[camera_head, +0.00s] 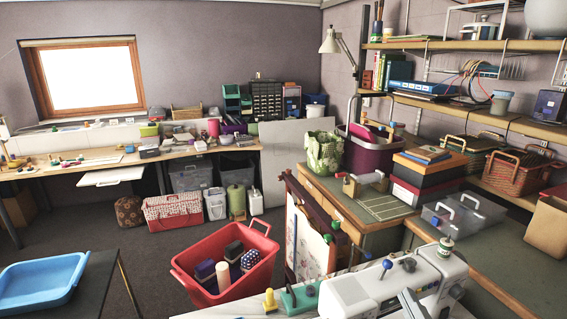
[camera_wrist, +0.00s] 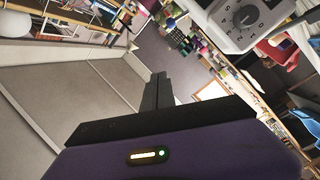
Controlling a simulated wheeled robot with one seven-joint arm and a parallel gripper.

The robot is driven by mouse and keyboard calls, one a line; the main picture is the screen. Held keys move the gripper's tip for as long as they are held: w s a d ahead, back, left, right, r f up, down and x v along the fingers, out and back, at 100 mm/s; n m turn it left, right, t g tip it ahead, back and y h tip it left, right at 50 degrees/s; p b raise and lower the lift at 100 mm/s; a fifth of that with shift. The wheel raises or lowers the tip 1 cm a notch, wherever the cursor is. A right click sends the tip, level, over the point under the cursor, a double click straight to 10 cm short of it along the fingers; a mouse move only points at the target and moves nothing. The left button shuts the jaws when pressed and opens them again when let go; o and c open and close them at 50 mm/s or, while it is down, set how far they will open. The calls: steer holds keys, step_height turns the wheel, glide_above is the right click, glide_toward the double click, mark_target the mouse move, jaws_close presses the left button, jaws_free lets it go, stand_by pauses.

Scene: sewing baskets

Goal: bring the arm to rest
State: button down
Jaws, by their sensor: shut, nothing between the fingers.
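My gripper (camera_wrist: 159,80) shows in the wrist view, its two dark fingers together and nothing between them. It points out into the room and touches nothing that I can see. The wrist picture is strongly tilted. A white sewing machine with a dial (camera_wrist: 243,16) is at the top of that view, apart from the fingers. In the head view I cannot clearly make out my gripper. The white sewing machine (camera_head: 345,296) stands there at the front, right of the middle.
A red tub (camera_head: 205,293) with several rolls and boxes stands left of the sewing machine. A blue tray (camera_head: 38,277) lies on a dark table at the far left. Shelves (camera_head: 480,46) with baskets and books line the right wall. Grey floor (camera_head: 95,230) is open at the left.

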steer(key=s+a+f+m+g, duration=0.1)
steer(key=s+f+m, duration=0.2)
steer(key=s, duration=0.8)
steer(key=s+f+m+g, duration=0.1)
steer(key=s+f+m, duration=0.3)
steer(key=s, duration=0.7)
steer(key=s+a+f+m+g, duration=0.1)
steer(key=s+f+m, duration=0.3)
steer(key=s, duration=0.7)
steer(key=shift+s+a+f, duration=0.2)
steer(key=shift+a+f, duration=0.15)
steer(key=shift+f, duration=0.05)
